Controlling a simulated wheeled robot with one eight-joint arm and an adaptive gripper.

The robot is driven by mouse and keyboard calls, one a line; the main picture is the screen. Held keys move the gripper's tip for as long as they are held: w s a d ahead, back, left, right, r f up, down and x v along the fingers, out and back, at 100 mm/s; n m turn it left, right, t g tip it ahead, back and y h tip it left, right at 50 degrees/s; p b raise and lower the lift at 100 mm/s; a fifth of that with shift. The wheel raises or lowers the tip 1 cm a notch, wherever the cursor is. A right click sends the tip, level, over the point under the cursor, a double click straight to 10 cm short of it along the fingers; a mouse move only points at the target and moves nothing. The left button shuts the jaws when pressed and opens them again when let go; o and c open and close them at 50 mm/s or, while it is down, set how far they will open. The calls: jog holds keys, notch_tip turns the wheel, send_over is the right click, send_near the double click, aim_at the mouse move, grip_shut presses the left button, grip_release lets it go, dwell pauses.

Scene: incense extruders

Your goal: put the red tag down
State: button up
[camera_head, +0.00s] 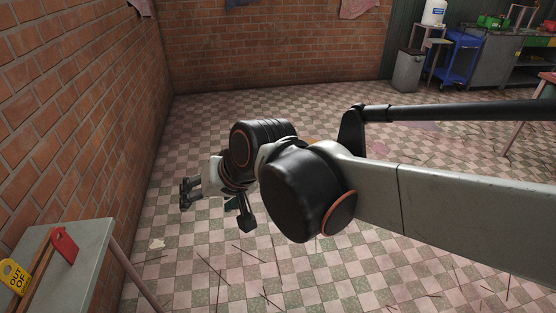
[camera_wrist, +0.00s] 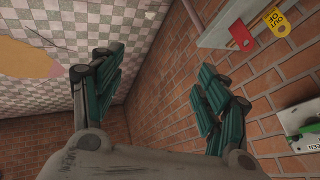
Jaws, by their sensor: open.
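The red tag (camera_head: 65,246) stands tilted at a brown wooden strip (camera_head: 38,272) on the small grey table (camera_head: 88,243) at the lower left of the head view. The red tag also shows near the top of the wrist view (camera_wrist: 240,37). My gripper (camera_head: 186,193) is open and empty in the air, to the right of the table and apart from the tag. In the wrist view its two green-padded fingers (camera_wrist: 155,92) are spread wide with nothing between them.
A yellow "OUT OF" tag (camera_head: 15,277) stands beside the red one. A brick wall (camera_head: 75,110) rises behind the table. Thin sticks lie on the checkered floor (camera_head: 205,285). A grey bin (camera_head: 408,70) and blue cart (camera_head: 460,58) stand far right. Open floor lies between.

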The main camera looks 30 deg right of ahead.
jog(key=s+d+f+n+h, duration=0.1)
jog(key=s+d+n+h, duration=0.1)
jog(key=s+d, duration=0.4)
jog(key=shift+s+d+n+h, duration=0.2)
jog(key=shift+s+n+h, duration=0.2)
jog(key=shift+s+n, duration=0.45)
